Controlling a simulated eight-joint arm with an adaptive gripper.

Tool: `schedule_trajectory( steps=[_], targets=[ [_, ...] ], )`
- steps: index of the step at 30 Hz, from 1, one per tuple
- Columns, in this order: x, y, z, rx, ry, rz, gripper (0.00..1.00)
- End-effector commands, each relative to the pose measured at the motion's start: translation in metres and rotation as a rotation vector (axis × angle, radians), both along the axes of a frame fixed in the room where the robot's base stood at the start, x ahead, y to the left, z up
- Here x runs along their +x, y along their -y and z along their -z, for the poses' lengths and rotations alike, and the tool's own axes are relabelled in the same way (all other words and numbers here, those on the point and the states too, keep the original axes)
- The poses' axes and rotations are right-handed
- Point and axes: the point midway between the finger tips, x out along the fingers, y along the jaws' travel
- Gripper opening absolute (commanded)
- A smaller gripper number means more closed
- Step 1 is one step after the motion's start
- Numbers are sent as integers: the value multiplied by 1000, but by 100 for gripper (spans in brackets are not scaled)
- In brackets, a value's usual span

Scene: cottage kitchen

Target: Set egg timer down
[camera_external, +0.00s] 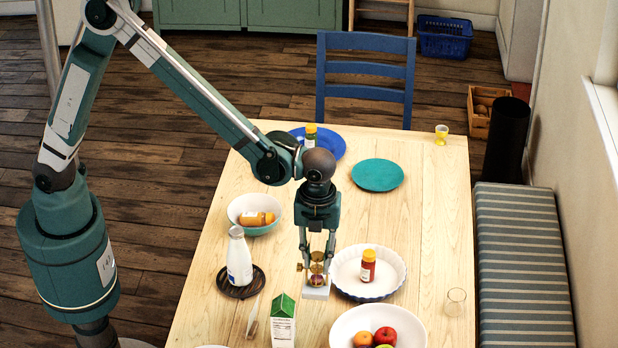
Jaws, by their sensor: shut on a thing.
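My gripper (316,262) points straight down over the right-middle of the wooden table, left of the white fluted dish. It is shut on a small brass-coloured thing with a pale block-like base (316,292), which I take to be the egg timer. The fingers partly cover it. It looks upright and at or close to the tabletop; I cannot tell whether its base touches the wood.
Left of my gripper stand a white bottle (239,258) on a dark trivet (225,287) and a bowl (262,230). A fluted dish (343,262) sits close on the right. A carton (283,322) and fruit bowl (345,330) are in front. The table's right side (435,220) is mostly clear.

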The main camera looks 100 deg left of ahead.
Motion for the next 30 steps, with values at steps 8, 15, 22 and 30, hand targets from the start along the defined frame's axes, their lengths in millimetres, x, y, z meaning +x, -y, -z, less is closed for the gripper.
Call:
schedule_trajectory(
  steps=[8,15,22,30],
  targets=[
    [6,-21,-1,0,0,-3,0],
    [16,-62,-1,0,0,-4,0],
    [25,-115,-2,0,0,-4,0],
    [31,-179,-2,0,1,-5,0]
  ],
)
